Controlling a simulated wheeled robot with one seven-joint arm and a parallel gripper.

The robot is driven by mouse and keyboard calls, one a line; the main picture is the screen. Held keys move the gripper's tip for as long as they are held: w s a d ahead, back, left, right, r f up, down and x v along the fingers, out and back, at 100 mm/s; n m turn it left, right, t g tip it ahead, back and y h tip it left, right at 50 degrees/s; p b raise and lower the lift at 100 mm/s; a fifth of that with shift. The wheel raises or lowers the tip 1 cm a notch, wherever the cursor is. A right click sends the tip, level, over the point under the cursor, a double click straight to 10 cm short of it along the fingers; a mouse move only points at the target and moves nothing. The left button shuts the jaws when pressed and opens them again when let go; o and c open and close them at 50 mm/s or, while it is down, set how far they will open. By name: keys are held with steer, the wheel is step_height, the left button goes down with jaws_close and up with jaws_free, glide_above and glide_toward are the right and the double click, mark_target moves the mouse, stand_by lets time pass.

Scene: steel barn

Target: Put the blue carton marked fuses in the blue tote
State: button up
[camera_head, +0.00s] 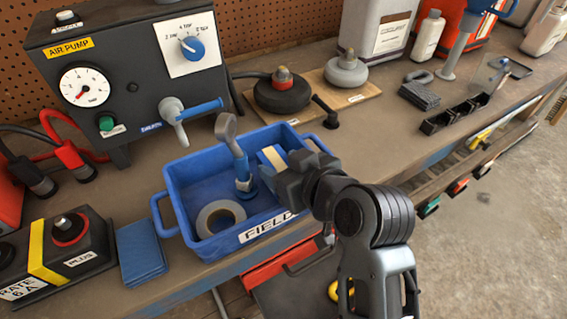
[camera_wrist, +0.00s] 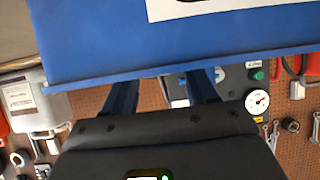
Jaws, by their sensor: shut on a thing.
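The blue tote (camera_head: 185,180) stands on the bench with its front label reading FIELD. A blue carton (camera_head: 268,161) with a pale tan stripe shows at the tote's right end; its fuses marking is not readable. My gripper (camera_head: 292,180) reaches over the tote's right part, shut on the carton and partly hiding it. In the wrist view, the tote's blue wall (camera_wrist: 110,35) with its white label fills the top and hides the fingertips of my gripper (camera_wrist: 163,92). I cannot tell whether the carton touches the tote floor.
A grey tape roll (camera_head: 205,222) and a blue-handled tool (camera_head: 240,170) are in the tote. A flat blue stack (camera_head: 143,252) lies left of it.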

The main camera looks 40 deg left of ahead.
steer(key=shift+f, duration=0.2)
steer(key=o, duration=1.1)
